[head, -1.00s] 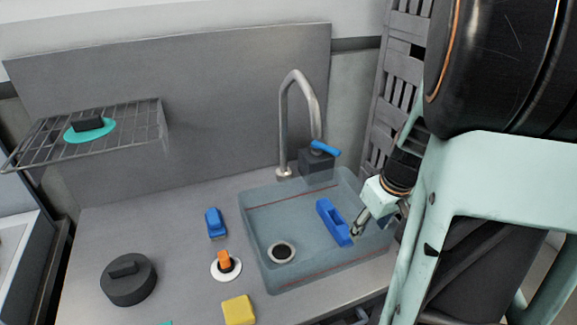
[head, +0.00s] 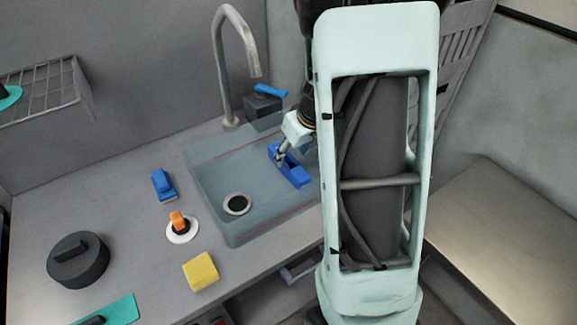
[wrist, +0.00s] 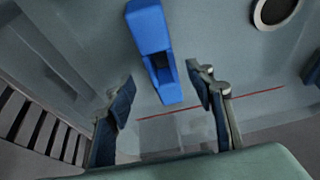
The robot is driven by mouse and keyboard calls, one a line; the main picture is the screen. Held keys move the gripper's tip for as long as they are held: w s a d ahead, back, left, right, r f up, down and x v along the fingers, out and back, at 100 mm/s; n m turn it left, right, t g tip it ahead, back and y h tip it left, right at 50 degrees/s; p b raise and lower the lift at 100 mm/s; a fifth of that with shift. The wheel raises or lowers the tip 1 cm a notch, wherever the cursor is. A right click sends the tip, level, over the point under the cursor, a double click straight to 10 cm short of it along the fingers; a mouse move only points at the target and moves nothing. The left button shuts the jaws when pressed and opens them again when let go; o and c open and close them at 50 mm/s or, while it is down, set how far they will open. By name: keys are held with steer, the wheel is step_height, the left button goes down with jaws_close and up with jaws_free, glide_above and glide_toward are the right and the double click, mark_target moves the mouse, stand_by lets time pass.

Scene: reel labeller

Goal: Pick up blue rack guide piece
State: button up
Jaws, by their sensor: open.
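The blue rack guide piece (head: 291,168) is a long blue block with a slot, lying in the sink basin right of the drain. In the wrist view the blue piece (wrist: 151,45) lies ahead of and between the open fingers, its slotted end nearest them. My gripper (head: 280,158) is over the basin at the piece and partly covers it in the head view. In the wrist view my gripper (wrist: 163,100) is open, with a dark pad on each side and nothing held. I cannot tell the exact height between fingertips and piece.
The sink (head: 215,190) has a drain (head: 237,204) and a tall faucet (head: 240,60) with a blue lever behind. On the counter are a blue brush-like object (head: 163,185), an orange-knobbed white disc (head: 181,228), a yellow sponge (head: 200,271) and a dark lid (head: 78,260).

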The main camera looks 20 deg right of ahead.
mark_target(288, 160)
steer(key=x, duration=0.5)
steer(key=shift+s+a, duration=0.1)
steer(key=shift+a, duration=0.05)
steer(key=shift+r, duration=0.1)
jaws_close()
steer(key=shift+r, duration=0.1)
